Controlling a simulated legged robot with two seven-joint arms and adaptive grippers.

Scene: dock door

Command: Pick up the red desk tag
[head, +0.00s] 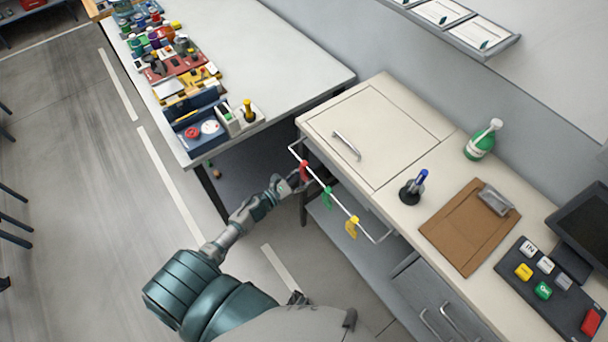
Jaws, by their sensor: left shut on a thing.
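The red desk tag (304,170) hangs at a thin white rail (340,205) along the front edge of the cream desk. My left gripper (299,182) reaches up from below left and is shut on the red tag. The gripper covers the tag's lower part, and its fingers are small and partly hidden. A green tag (327,197) and a yellow tag (352,228) hang farther along the same rail, to the right of my gripper. My right gripper is out of view.
The cream desk (395,205) carries a pen stand (412,188), a green bottle (482,140), a brown clipboard (460,235) and a button panel (545,285). A white table (270,60) with many small items stands at the upper left. The floor (90,200) at left is clear.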

